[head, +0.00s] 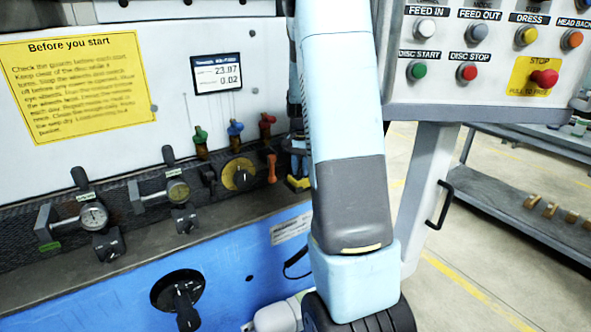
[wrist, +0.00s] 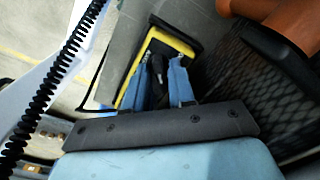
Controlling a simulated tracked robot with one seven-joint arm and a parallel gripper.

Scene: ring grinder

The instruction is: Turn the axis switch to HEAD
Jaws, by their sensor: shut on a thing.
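In the wrist view, my gripper (wrist: 160,68) has its two blue fingers closed around a small dark knob (wrist: 156,72). The knob stands in front of a plate with a yellow border (wrist: 185,43), probably the axis switch. No HEAD marking can be read there, so the knob's setting cannot be told. In the head view, a small yellow part (head: 298,183) of this plate shows just left of my arm, right of an orange handle (head: 271,168). My arm hides most of it and my fingers.
The orange handle also shows close by in the wrist view (wrist: 292,22). A push-button panel (head: 480,55) hangs at the upper right.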

